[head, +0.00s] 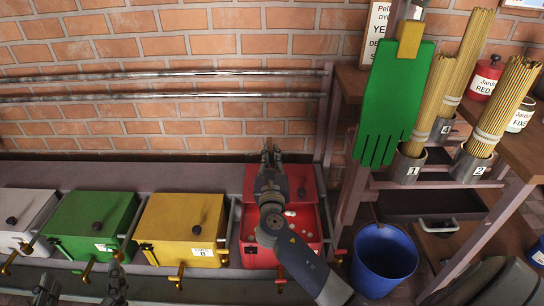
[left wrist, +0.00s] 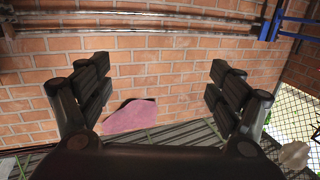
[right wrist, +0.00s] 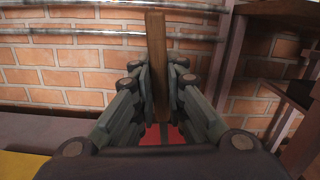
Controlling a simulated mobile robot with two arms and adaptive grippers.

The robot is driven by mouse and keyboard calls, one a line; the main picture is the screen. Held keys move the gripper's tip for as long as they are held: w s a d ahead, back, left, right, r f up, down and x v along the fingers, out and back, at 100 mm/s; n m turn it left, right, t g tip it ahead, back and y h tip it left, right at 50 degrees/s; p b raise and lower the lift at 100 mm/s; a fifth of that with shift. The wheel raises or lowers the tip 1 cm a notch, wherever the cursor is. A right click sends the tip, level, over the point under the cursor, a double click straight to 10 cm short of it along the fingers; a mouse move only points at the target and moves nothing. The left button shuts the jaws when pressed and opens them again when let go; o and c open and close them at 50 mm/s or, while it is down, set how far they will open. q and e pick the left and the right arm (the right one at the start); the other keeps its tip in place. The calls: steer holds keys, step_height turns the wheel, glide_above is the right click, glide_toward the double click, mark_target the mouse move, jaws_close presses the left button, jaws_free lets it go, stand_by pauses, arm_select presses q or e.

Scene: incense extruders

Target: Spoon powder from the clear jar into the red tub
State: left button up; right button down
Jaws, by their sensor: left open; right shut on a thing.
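The red tub (head: 248,232) stands open at the right end of a row of coloured boxes, with small pale pieces inside. Its red lid or back panel (head: 302,180) rises behind. My right gripper (head: 270,152) is over the back of the tub, shut on a flat wooden handle (right wrist: 157,65) held upright in the right wrist view. The handle's lower end is hidden, so I cannot see a spoon bowl or any powder. My left gripper (head: 82,278) is open and empty low in front of the green box; it also shows in the left wrist view (left wrist: 150,75). No clear jar is visible.
Yellow (head: 178,220), green (head: 85,222) and white (head: 22,215) boxes stand left of the tub. A blue bucket (head: 383,255) is to its right. A wooden shelf (head: 345,95) holds incense bundles, jars and a hanging green glove (head: 398,95). Metal pipes (head: 150,82) cross the brick wall.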

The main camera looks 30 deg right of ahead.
steer(key=shift+r, duration=0.2)
steer(key=shift+r+p, duration=0.9)
steer(key=shift+p, duration=0.2)
arm_select(q)
steer(key=s+a+f+g+y, duration=0.2)
steer(key=s+f+g, duration=0.3)
steer(key=f, duration=0.5)
steer(key=shift+s+a+f+g, duration=0.2)
steer(key=shift+a+g, duration=0.25)
steer(key=shift+g, duration=0.35)
arm_select(e)
steer(key=shift+s, duration=0.1)
